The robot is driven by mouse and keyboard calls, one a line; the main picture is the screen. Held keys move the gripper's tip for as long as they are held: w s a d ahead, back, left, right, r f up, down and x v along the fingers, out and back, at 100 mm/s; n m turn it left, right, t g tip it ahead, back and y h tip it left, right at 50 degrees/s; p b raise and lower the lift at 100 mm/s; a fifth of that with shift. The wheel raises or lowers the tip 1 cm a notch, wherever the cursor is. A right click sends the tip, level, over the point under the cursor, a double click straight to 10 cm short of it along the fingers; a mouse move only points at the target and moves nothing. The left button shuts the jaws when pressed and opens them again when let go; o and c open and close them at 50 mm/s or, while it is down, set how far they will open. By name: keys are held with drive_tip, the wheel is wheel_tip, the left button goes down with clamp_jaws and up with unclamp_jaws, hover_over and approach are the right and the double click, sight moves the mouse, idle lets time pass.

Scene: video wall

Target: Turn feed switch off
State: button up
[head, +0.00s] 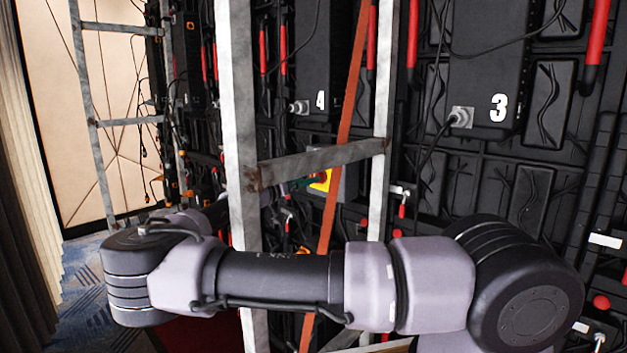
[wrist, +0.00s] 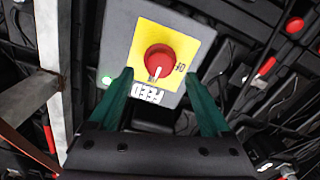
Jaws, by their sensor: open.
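The feed switch (wrist: 160,60) is a round red knob on a yellow plate, fixed to a grey box (wrist: 118,45). Its white mark points down in the wrist view, towards the upside-down word FEED (wrist: 147,93). A small label, seemingly ON, sits at the knob's lower right. A green light (wrist: 107,79) glows on the box. My gripper (wrist: 159,77) is open, its two green fingers either side of the knob's lower part with gaps between; I cannot tell their depth from the knob. In the head view the yellow plate (head: 322,181) shows partly, beside my gripper's green fingers.
A pale metal post (head: 238,110) and a crossbar (head: 318,163) stand in front of the switch box. An orange-red slanted bar (head: 345,118) runs close by. Black panels numbered 4 and 3 (head: 498,108), with cables, fill the wall. Carpet (head: 95,290) shows at lower left.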

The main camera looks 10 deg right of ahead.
drive_tip(key=shift+x, duration=2)
clamp_jaws()
drive_tip(key=shift+n, duration=9)
